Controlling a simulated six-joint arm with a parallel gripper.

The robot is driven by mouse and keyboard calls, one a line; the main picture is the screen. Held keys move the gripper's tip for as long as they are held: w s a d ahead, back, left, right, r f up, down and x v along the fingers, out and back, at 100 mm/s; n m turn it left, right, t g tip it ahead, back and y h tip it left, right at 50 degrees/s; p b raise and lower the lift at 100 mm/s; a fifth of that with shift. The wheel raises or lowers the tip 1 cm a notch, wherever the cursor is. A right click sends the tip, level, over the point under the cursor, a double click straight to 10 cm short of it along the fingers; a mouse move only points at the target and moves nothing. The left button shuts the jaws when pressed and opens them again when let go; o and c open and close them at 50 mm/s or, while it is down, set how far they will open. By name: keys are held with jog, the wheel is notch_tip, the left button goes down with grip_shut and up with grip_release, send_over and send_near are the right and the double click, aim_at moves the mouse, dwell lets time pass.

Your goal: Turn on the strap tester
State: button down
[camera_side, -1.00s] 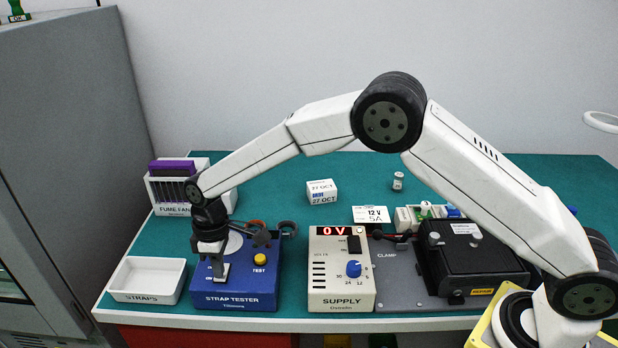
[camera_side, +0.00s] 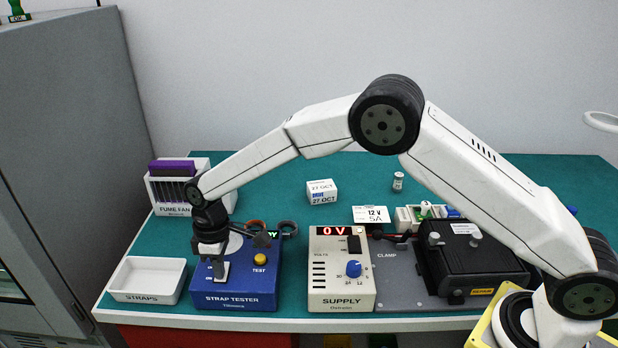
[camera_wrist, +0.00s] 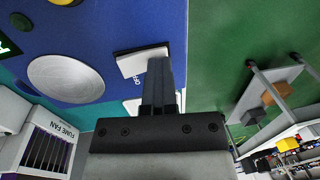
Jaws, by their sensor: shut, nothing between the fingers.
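The blue strap tester (camera_side: 235,299) stands at the front left of the bench, with a yellow TEST button (camera_side: 260,259) and a round grey plate (camera_wrist: 66,79). A small display (camera_side: 273,234) on it is lit green, partly hidden in the side view; its edge also shows in the wrist view (camera_wrist: 5,46). My gripper (camera_side: 219,275) is shut and empty, pointing down at the tester's white rocker switch (camera_wrist: 141,61). The fingertips cover part of the switch and appear to touch it. "OFF" lettering is partly visible beside it.
A white STRAPS tray (camera_side: 148,296) is left of the tester. The FUME FAN rack (camera_side: 161,196) stands behind. The cream SUPPLY box (camera_side: 341,301), reading 0 V, is close on the right.

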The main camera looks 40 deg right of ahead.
aim_at(226, 275)
jog(key=shift+w+d+r, duration=0.2)
jog(key=shift+w+d, duration=0.15)
jog(key=shift+d, duration=0.05)
jog(key=shift+r, duration=0.2)
notch_tip(226, 275, up, 14)
jog(key=s+a, duration=0.1)
jog(key=shift+f, duration=0.2)
dwell(0.6)
jog(key=shift+s, duration=0.1)
jog(key=s+d+f+m+t, duration=0.1)
jog(key=s+d+m, duration=0.15)
jog(key=d, duration=0.45)
jog(key=s+d+f+m+t, duration=0.1)
jog(key=s+d+f+m, duration=0.1)
jog(key=s+d, duration=0.35)
jog(key=s+d+f+m, duration=0.2)
jog(key=s+d, duration=0.4)
jog(key=s+d+f+m+t+h, duration=0.1)
jog(key=s+d+f+m, duration=0.1)
jog(key=s+d, duration=0.3)
jog(key=s, duration=0.2)
jog(key=shift+s+d+f+t, duration=0.3)
jog(key=shift+d, duration=0.05)
